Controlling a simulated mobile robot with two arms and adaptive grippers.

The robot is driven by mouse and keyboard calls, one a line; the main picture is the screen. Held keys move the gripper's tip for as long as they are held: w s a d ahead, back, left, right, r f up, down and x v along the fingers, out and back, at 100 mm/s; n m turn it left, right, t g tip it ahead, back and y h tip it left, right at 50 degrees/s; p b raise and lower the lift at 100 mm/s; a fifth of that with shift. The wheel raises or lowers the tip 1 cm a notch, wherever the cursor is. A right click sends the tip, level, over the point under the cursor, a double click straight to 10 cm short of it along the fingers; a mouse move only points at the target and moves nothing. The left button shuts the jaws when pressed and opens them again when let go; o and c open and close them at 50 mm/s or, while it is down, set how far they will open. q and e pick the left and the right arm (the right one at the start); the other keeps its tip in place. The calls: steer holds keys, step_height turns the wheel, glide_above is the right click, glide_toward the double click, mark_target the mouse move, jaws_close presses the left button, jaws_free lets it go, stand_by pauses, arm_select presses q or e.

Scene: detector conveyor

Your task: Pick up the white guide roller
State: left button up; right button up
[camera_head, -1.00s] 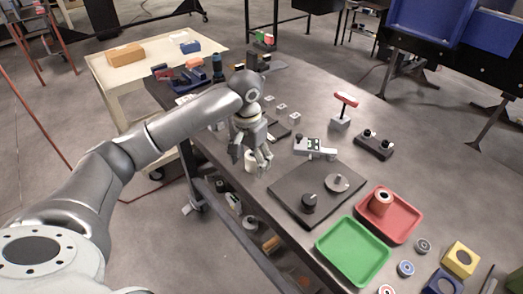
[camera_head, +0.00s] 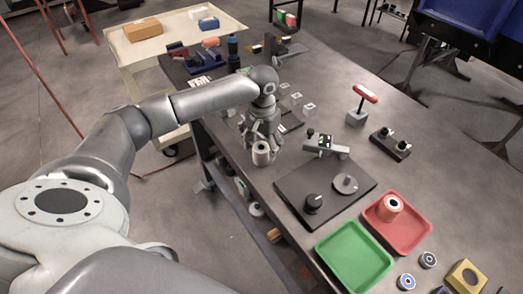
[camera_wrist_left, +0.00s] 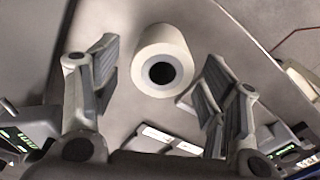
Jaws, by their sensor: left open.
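The white guide roller (camera_head: 261,154) stands upright near the left edge of the dark table, with a dark hole in its top. In the left wrist view the roller (camera_wrist_left: 162,60) lies ahead of and between the fingers, with gaps on both sides. My left gripper (camera_head: 262,143) is open and empty right behind the roller in the head view. Its two fingers also show in the left wrist view (camera_wrist_left: 158,90). My right gripper is not in view.
A black plate (camera_head: 325,190) with a black knob and a grey disc lies right of the roller. A grey device (camera_head: 326,145) stands behind it. A red tray (camera_head: 397,222) holds a reddish roller beside an empty green tray (camera_head: 354,257). The table's left edge is close to the roller.

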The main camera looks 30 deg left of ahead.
arm_select(q)
step_height(320, 180, down, 2)
steer(key=shift+s+f, duration=0.1)
steer(key=c, duration=1.2)
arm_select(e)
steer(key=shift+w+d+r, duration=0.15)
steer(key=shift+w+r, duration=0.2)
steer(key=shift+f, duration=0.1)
